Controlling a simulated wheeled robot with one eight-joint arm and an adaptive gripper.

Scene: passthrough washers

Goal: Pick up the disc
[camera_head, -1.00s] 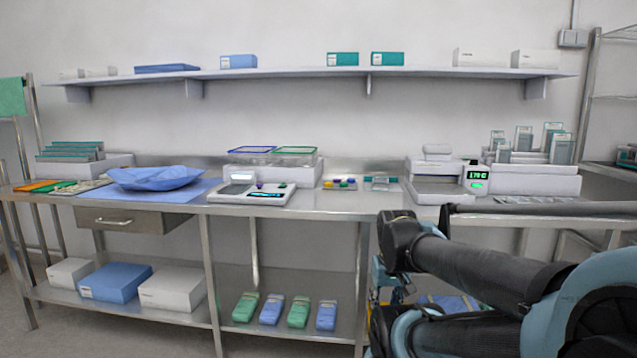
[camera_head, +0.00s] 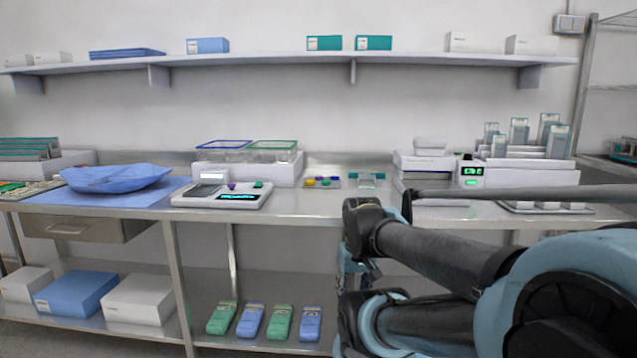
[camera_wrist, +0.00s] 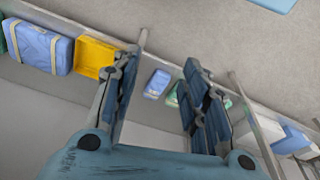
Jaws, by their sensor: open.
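Small coloured pieces that may be discs sit on the steel bench in the head view: a purple one (camera_head: 231,186) and a green one (camera_head: 258,184) on the white scale (camera_head: 215,199), and yellow and purple ones on a small tray (camera_head: 334,184). They are too small to tell which is the disc. My gripper (camera_wrist: 160,68) is open and empty in the wrist view, with its two jointed fingers apart. It points toward the lower shelf and floor, away from the bench top. In the head view my folded arm stands in front of the bench's right part.
A blue cloth bundle (camera_head: 115,179) lies at the bench's left. Clear bins (camera_head: 272,151) stand behind the scale. A white device (camera_head: 425,163) and racks (camera_head: 520,172) stand at right. The lower shelf holds boxes (camera_head: 75,293) and packets (camera_head: 250,321). A yellow bin (camera_wrist: 95,57) shows in the wrist view.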

